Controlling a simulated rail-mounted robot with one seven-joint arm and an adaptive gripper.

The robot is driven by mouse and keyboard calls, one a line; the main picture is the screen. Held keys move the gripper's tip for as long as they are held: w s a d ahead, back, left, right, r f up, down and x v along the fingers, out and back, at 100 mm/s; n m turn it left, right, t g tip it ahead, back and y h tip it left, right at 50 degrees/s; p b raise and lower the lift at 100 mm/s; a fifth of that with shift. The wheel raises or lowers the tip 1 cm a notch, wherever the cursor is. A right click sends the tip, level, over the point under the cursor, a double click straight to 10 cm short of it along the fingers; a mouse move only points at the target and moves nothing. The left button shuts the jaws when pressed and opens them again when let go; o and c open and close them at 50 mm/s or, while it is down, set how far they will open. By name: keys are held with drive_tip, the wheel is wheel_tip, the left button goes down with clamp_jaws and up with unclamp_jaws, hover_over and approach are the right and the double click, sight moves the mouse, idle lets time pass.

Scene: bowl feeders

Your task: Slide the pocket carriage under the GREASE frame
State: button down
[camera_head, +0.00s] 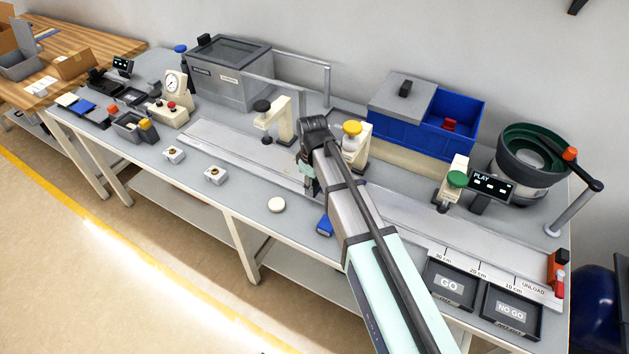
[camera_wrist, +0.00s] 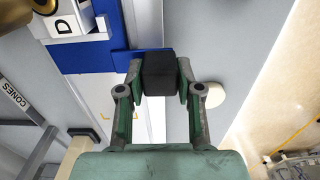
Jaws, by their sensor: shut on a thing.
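My gripper (camera_wrist: 160,85) is shut on a black block (camera_wrist: 159,73), which is joined to or touching a blue strip. The strip leads to a broad blue plate (camera_wrist: 90,58), apparently the pocket carriage, over the pale track. In the head view my gripper (camera_head: 311,187) is low over the track, and my arm hides most of the carriage. Frames with a black knob (camera_head: 262,106), yellow knob (camera_head: 352,128) and green knob (camera_head: 457,179) stand along the track. No GREASE label is readable.
The track (camera_head: 235,146) runs along the bench. A small blue piece (camera_head: 325,226) sits beside my arm; I cannot tell whether it belongs to the carriage. A cream disc (camera_head: 276,204) lies in front. GO (camera_head: 450,284) and NO GO (camera_head: 510,309) trays are at the right.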

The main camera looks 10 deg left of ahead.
drive_tip(key=c, duration=0.8)
unclamp_jaws()
drive_tip(key=shift+o, duration=0.2)
drive_tip(key=shift+r, duration=0.1)
wheel_tip(320, 180, up, 12)
drive_tip(key=shift+f, duration=0.25)
wheel_tip(320, 180, down, 12)
drive_tip(key=shift+r, duration=0.15)
drive_tip(key=shift+w+a, duration=0.1)
drive_tip(key=shift+a, duration=0.1)
